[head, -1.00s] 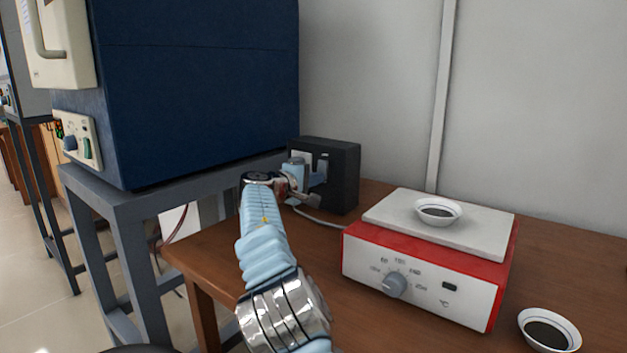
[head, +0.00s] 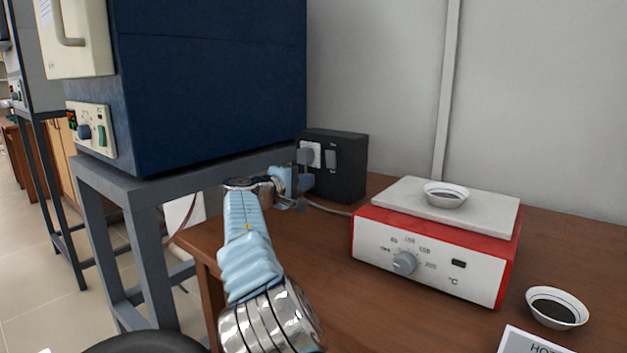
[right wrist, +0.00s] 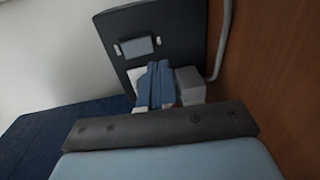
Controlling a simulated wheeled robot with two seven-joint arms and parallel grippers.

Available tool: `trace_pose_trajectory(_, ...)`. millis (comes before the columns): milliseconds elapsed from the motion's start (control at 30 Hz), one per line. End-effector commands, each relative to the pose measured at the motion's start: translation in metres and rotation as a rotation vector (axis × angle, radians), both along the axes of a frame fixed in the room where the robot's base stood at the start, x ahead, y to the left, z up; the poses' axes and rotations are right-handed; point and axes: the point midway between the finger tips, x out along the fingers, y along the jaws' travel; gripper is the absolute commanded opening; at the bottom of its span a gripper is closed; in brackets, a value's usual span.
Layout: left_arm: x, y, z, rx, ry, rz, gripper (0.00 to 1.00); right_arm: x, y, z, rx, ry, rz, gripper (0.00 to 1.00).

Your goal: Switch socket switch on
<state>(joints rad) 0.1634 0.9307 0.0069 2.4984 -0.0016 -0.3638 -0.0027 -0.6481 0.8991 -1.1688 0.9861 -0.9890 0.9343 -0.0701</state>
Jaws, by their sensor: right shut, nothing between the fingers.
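The socket box (head: 349,172) is a black block standing on the brown table against the wall. Its front carries a grey socket switch (head: 331,158) and, left of it, a white socket with a grey plug (head: 306,156) in it. My right gripper (head: 305,181) is shut and empty, low in front of the box, below the switch. In the right wrist view the shut blue fingers (right wrist: 155,82) appear next to the plug (right wrist: 190,84), apart from the switch (right wrist: 138,47). I cannot tell which way the switch is tipped. My left gripper is not in view.
A red and white hot plate (head: 430,258) with a small bowl (head: 446,195) on top stands to the right. Another bowl (head: 556,308) and a white label card (head: 530,342) lie nearby. A blue furnace (head: 210,85) on a grey metal stand (head: 140,200) closes off the left.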

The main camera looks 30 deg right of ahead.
Motion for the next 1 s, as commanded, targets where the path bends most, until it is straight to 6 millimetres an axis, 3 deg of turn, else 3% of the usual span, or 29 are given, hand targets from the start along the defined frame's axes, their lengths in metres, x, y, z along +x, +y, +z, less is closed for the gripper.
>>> trace_pose_trajectory(200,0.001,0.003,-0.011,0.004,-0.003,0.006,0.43,-0.015,0.036,-0.007,0.000,0.000,0.001,0.00)
trace_pose_trajectory(367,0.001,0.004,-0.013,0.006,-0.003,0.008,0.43,-0.021,0.050,-0.008,0.000,-0.001,0.001,0.00)
trace_pose_trajectory(1000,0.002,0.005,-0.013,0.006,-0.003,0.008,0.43,-0.022,0.053,-0.008,-0.001,0.000,0.000,0.00)
